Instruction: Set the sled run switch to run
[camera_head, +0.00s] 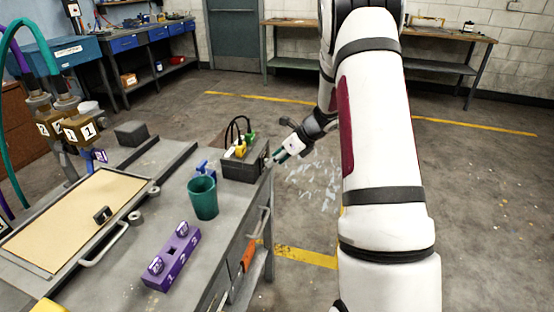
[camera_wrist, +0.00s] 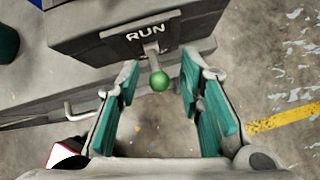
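The sled run switch shows in the wrist view as a short metal lever with a green ball knob (camera_wrist: 159,81). It sticks out from a dark grey switch box (camera_wrist: 85,34) under the white word RUN (camera_wrist: 146,33). My gripper (camera_wrist: 158,98) is open, with its teal finger pads on either side of the knob and apart from it. In the head view, the switch box (camera_head: 240,168) stands at the bench's right edge. My gripper (camera_head: 279,156) is just right of it there, and the knob is too small to make out.
On the grey bench (camera_head: 120,262) stand a teal cup (camera_head: 203,198), a purple numbered block (camera_head: 172,258) and a tan panel (camera_head: 75,220). A bench handle (camera_wrist: 80,109) lies below the switch box. Open floor (camera_head: 300,190) lies to the right.

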